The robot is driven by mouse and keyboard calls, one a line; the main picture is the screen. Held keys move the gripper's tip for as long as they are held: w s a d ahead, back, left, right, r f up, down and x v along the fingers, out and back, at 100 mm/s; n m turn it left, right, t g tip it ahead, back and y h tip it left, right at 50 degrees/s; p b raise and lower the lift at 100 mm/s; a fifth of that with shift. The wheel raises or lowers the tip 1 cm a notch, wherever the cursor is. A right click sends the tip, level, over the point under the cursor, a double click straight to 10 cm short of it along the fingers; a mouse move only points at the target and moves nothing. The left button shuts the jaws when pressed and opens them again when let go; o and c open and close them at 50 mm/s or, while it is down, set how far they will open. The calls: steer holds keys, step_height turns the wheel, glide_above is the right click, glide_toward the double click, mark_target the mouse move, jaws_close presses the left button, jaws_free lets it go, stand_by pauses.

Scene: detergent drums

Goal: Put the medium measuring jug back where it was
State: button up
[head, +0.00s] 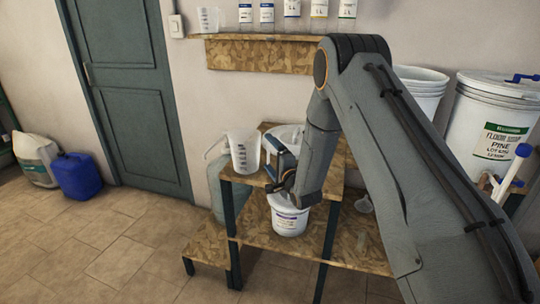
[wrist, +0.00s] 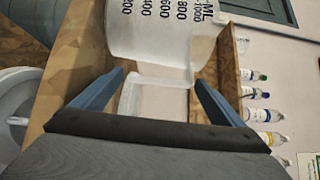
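A translucent white measuring jug with dark scale marks (head: 243,153) stands upright near the left end of the wooden stand's top board (head: 330,181). Its marked wall (wrist: 160,30) fills the top of the wrist view, with a pale handle-like loop (wrist: 155,80) below it. My gripper (head: 272,152) is just right of the jug. In the wrist view my gripper's fingers (wrist: 158,76) are spread on either side of the loop, with no clear grip on it. A smaller-looking jug (head: 208,20) stands on the wall shelf (head: 262,54).
A white bucket (head: 289,218) stands on the lower board. Several bottles (head: 292,9) line the wall shelf. Large labelled drums (head: 492,120) stand at right.

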steer(key=shift+r, duration=0.15)
steer(key=b+v, duration=0.1)
steer(key=v, duration=1.1)
